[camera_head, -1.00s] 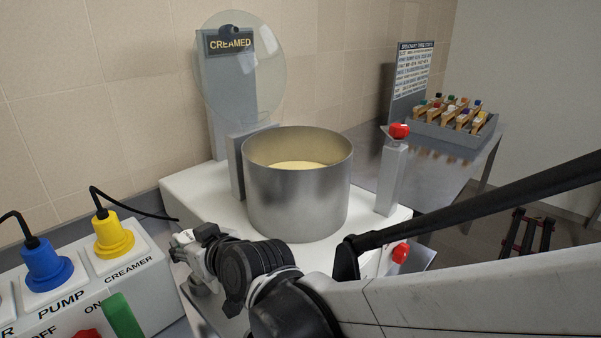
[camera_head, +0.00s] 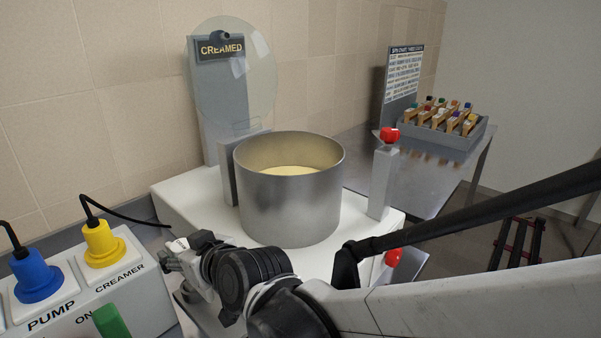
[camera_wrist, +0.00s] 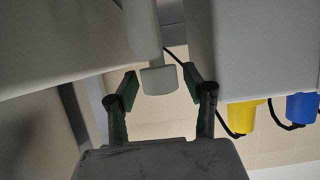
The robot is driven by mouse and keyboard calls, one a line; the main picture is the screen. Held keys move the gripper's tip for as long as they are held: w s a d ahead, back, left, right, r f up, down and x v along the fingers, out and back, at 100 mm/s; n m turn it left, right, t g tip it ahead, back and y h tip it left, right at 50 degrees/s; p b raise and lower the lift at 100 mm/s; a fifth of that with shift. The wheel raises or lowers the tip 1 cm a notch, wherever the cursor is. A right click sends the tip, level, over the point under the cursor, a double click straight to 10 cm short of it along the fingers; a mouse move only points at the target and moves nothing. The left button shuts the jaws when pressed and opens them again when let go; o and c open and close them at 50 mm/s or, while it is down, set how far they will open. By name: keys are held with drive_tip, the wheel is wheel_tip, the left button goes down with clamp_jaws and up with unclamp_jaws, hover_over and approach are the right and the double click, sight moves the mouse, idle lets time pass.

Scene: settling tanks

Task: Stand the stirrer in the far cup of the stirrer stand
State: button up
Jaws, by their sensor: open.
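My gripper (camera_head: 168,258) is low in front of the white machine, left of the steel pot, small and partly hidden by my own arm in the head view. In the wrist view my gripper (camera_wrist: 162,88) is open, with its two dark green fingers apart. A pale cylinder with a wider rounded end (camera_wrist: 157,80) shows between or just beyond the fingers; I cannot tell whether they touch it or whether it is the stirrer. A small white piece (camera_head: 178,245) shows at the gripper in the head view. I cannot make out the stirrer stand or its cups.
A steel pot (camera_head: 290,210) with yellow contents stands on the white machine (camera_head: 185,195). A panel with blue (camera_head: 35,275) and yellow (camera_head: 102,243) plugs is at lower left. A red-knobbed post (camera_head: 383,180) stands right of the pot. A rack of bottles (camera_head: 440,135) is behind.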

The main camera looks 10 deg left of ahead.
drive_tip(key=p+v, duration=0.2)
drive_tip(key=v, duration=0.9)
drive_tip(key=shift+d+f, duration=0.1)
drive_tip(key=shift+d, duration=0.05)
drive_tip(key=w+d+m+h, duration=0.1)
drive_tip(key=d, duration=0.2)
drive_tip(key=w+d+m+h, duration=0.1)
drive_tip(key=d, duration=0.3)
drive_tip(key=w+d+f+t+h, duration=0.1)
drive_tip(key=w+d, duration=0.1)
drive_tip(key=d, duration=0.2)
drive_tip(key=shift+m, duration=0.4)
drive_tip(key=d, duration=0.3)
drive_tip(key=d+m+h, duration=0.1)
drive_tip(key=d, duration=0.1)
drive_tip(key=w+d+f+m+h, duration=0.1)
drive_tip(key=d, duration=0.2)
drive_tip(key=shift+d, duration=0.35)
drive_tip(key=s+d+f+m+h, duration=0.1)
drive_tip(key=s+d+m+h, duration=0.2)
drive_tip(key=d, duration=0.7)
drive_tip(key=s+d+f+m+g+h, duration=0.1)
drive_tip(key=s+d+m+h, duration=0.1)
drive_tip(key=d, duration=0.8)
drive_tip(key=shift+s+d+f+m+h, duration=0.25)
drive_tip(key=shift+s+m+h, duration=0.1)
drive_tip(key=shift+m+h, duration=0.35)
